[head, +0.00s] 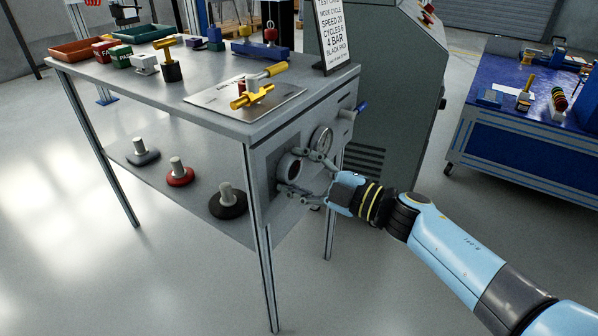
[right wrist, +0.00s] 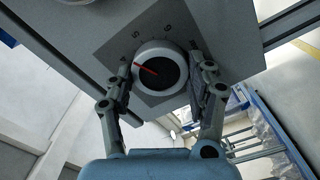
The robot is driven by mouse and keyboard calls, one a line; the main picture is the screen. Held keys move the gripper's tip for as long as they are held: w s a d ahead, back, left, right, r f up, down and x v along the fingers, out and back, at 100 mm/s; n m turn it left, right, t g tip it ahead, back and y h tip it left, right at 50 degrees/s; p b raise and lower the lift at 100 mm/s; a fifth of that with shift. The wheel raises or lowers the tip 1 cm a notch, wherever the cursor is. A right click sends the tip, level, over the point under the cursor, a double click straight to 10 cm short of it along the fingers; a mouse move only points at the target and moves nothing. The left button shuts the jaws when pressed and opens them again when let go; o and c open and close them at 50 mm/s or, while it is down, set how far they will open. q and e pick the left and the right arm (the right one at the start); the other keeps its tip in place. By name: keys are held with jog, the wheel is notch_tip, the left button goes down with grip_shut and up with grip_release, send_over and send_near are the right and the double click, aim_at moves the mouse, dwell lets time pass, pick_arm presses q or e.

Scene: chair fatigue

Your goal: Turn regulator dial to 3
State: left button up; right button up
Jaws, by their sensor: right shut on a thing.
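The regulator dial (right wrist: 160,68) is a round knob with a white rim, a dark face and a red pointer. It sits on a grey square plate (right wrist: 113,46) with numerals around it. In the right wrist view the pointer aims close to what looks like the 4; a 5 and a 6 also show. In the head view the dial (head: 289,168) is on the table's end panel. My right gripper (head: 300,174) is shut on the dial, one finger on each side of its rim. My left gripper is not in view.
A gauge (head: 322,139) and a blue-handled valve (head: 361,107) are beside the dial. The grey table (head: 150,84) carries fixtures, with several pads on its lower shelf (head: 185,205). A sign (head: 334,35) reads "4 BAR". A blue workbench (head: 520,150) is at right.

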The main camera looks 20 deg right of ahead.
jog(key=n, duration=0.2)
jog(key=shift+f+n+b, duration=0.15)
jog(key=shift+n+b, duration=0.15)
jog(key=shift+n, duration=1)
jog(key=n+b, duration=0.2)
jog(key=n, duration=0.2)
jog(key=shift+f+n, duration=0.1)
jog(key=shift+n, duration=0.9)
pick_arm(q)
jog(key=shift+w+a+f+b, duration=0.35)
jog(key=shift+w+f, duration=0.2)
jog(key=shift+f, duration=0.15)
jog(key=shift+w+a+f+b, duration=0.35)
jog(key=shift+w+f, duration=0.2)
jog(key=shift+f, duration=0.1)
pick_arm(e)
jog(key=shift+n, duration=1.2)
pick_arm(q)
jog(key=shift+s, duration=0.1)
pick_arm(e)
jog(key=o, duration=1.2)
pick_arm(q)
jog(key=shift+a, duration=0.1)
